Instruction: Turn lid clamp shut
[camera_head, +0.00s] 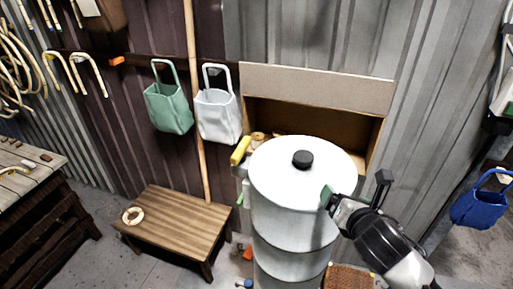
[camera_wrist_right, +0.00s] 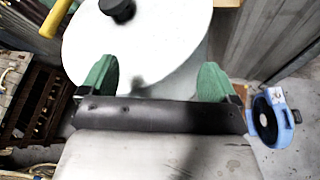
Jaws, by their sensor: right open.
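A tall white drum (camera_head: 290,222) stands upright in the middle of the head view, with a white round lid (camera_head: 275,170) and a black knob (camera_head: 302,159) on it. A yellow handle (camera_head: 240,150), which looks like the clamp's lever, sticks up and outward at the lid's left edge. It also shows in the right wrist view (camera_wrist_right: 56,17) at the top left. My right gripper (camera_head: 350,190) is at the drum's right rim, across the lid from the handle. In the right wrist view its green fingertips (camera_wrist_right: 157,78) are wide apart with nothing held between them. My left gripper is not in view.
A wooden box (camera_head: 375,140) stands behind the drum by the wall. A low wooden bench (camera_head: 175,220) with a ring on it is to the left. A green bag (camera_head: 168,107) and a white bag (camera_head: 217,117) hang behind.

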